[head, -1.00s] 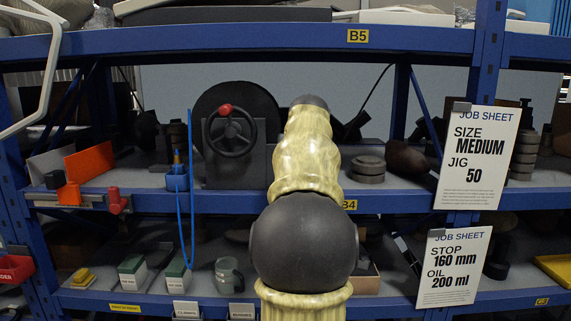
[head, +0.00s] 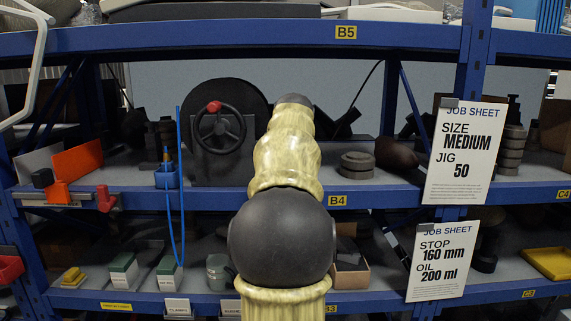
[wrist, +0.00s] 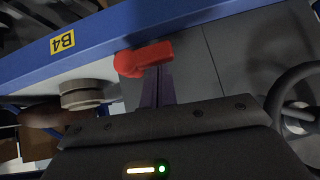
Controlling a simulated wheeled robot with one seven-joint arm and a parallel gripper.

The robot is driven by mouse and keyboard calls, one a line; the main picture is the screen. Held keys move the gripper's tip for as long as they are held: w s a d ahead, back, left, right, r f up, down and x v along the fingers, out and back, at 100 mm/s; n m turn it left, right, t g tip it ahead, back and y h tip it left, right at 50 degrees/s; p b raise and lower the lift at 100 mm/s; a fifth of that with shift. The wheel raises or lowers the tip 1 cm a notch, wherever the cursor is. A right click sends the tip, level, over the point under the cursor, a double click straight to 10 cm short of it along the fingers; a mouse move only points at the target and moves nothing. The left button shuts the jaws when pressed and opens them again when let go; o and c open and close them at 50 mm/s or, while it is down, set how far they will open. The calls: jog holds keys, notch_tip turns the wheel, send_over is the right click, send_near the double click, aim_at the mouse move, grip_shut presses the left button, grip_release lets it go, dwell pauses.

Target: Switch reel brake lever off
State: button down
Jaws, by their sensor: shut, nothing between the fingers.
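A red lever with a rounded knob end (wrist: 143,58) shows in the wrist view, at the shelf edge near the upside-down B4 label. I take it for the reel brake lever; in the head view my arm hides that spot. My gripper (wrist: 158,72) is shut and empty, its fingertips right at the lever's bar; I cannot tell whether they touch it. The dark reel (head: 245,95) stands on the middle shelf behind a handwheel (head: 220,132) with a red knob. The handwheel's rim also shows at the right of the wrist view (wrist: 275,90).
Grey stacked discs (head: 357,165) stand right of my arm, also beside the lever in the wrist view (wrist: 85,95). A blue cord (head: 180,215) hangs over the shelf edge. A red clamp (head: 105,198) is on the edge farther left. Job sheets (head: 463,155) hang right.

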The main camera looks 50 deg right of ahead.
jog(key=w+d+r+p+v, duration=0.1)
jog(key=r+v, duration=0.1)
jog(key=v, duration=1)
jog(key=shift+w+a+r, duration=0.2)
jog(key=shift+a, duration=0.05)
dwell(0.4)
jog(key=w+a+f+n+y+b, duration=0.15)
jog(key=w+a+f, duration=0.25)
jog(key=a+f, duration=0.45)
jog(key=w+a+f+n+g+y+b, duration=0.1)
jog(key=w+a+f+n+b, duration=0.3)
jog(key=f, duration=0.8)
jog(key=w+a+f+y+p, duration=0.1)
jog(key=w+a+f+y, duration=0.15)
jog(key=a+f, duration=0.7)
jog(key=s+a+f+n+g+b, duration=0.1)
jog(key=s+a+f, duration=0.3)
jog(key=f, duration=0.4)
jog(key=s+a+f+n+y+b, duration=0.1)
jog(key=s+a+f+n, duration=0.1)
jog(key=s+a+f, duration=0.2)
jog(key=s+a+f+n+g+b, duration=0.1)
jog(key=s+a+f+n+b, duration=0.1)
jog(key=s+a+f, duration=0.3)
jog(key=a+f, duration=0.4)
jog(key=f, duration=0.2)
jog(key=shift+a+f+g, duration=0.2)
jog(key=shift+f+g, duration=0.1)
